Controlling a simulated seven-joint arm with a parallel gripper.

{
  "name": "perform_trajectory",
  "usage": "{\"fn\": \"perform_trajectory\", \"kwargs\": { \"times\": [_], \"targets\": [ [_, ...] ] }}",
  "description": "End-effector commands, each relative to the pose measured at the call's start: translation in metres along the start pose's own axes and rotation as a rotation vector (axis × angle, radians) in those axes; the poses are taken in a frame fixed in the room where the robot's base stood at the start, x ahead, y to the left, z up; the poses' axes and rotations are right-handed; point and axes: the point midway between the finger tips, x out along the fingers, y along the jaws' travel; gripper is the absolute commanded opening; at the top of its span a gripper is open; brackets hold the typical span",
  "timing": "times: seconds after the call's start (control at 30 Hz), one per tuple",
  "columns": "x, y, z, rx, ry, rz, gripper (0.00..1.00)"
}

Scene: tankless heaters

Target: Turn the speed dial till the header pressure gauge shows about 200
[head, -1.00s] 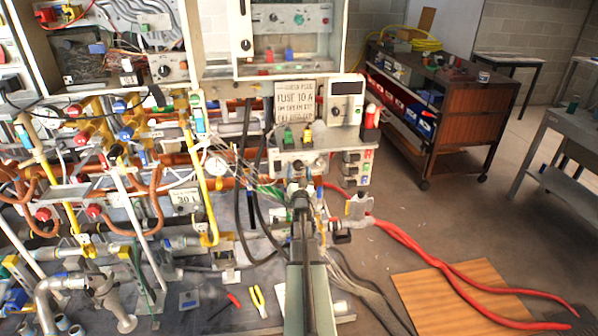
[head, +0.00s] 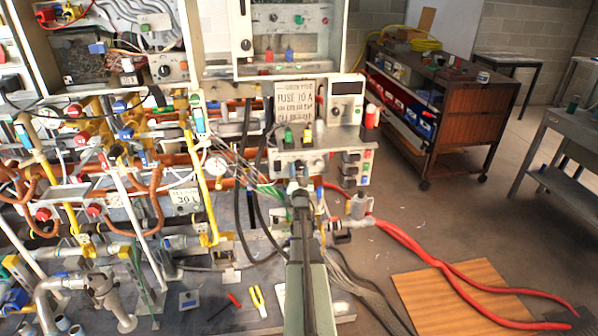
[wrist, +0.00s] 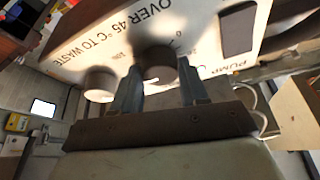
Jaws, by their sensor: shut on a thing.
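In the wrist view my gripper (wrist: 158,82) has one finger on each side of a grey-brown round dial (wrist: 156,62) and is shut on it. Small marks are printed around this dial, but my fingers hide part of them and no speed label is readable. A second pale knob (wrist: 99,83) sits to its left on the same panel, outside the fingers. In the head view my gripper (head: 299,188) is at the front of the grey control box (head: 315,163), and the arm hides the dial. A round white gauge (head: 216,165) stands left of the box; its reading is too small to tell.
The white panel (wrist: 200,25) is lettered "OVER 45°C TO WASTE" and "PUMP", with a dark rectangle (wrist: 238,28) on its right. Black hoses and a yellow pipe (head: 205,195) stand left of my arm. Red hoses (head: 410,245) run right across the floor.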

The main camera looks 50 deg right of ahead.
Motion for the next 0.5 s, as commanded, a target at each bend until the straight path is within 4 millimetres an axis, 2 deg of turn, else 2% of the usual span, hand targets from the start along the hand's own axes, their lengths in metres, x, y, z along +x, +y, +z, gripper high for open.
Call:
{"fn": "perform_trajectory", "kwargs": {
  "times": [0.3, 0.5],
  "targets": [
    [0.0002, 0.0014, 0.0005, -0.087, 0.0, -0.034, 0.13],
    [0.0003, 0.0011, 0.0006, -0.086, 0.0, -0.034, 0.13]
  ]
}}
